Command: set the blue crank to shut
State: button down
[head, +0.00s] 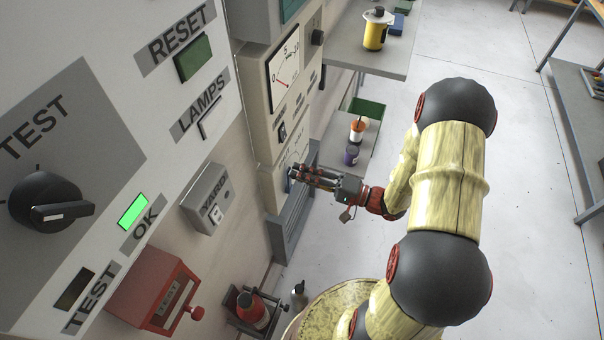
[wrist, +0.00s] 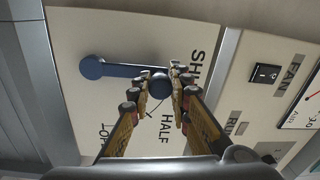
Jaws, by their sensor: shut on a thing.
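The blue crank (wrist: 115,70) is on a pale panel in the wrist view. Its round end is at the left, and its arm runs right to a round knob between my fingertips. The word SHUT (wrist: 195,68) is printed up and right of the knob, and HALF (wrist: 165,128) below it. A third, partly hidden word is at lower left. My gripper (wrist: 161,80) is closed around the knob, one finger on each side. In the head view my gripper (head: 303,178) is at the lower rack panel; the crank is mostly hidden there.
A FAN switch (wrist: 265,73) and a meter (wrist: 305,105) are right of the crank. A YARD box (head: 207,200) and a red box (head: 155,290) jut from the near wall. A shelf (head: 355,140) with jars stands beyond my gripper.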

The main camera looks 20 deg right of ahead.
dwell(0.4)
jog(key=c, duration=1.6)
grip_release()
jog(key=shift+s, duration=0.1)
jog(key=shift+c, duration=0.2)
jog(key=v, duration=1.2)
jog(key=shift+a, duration=0.1)
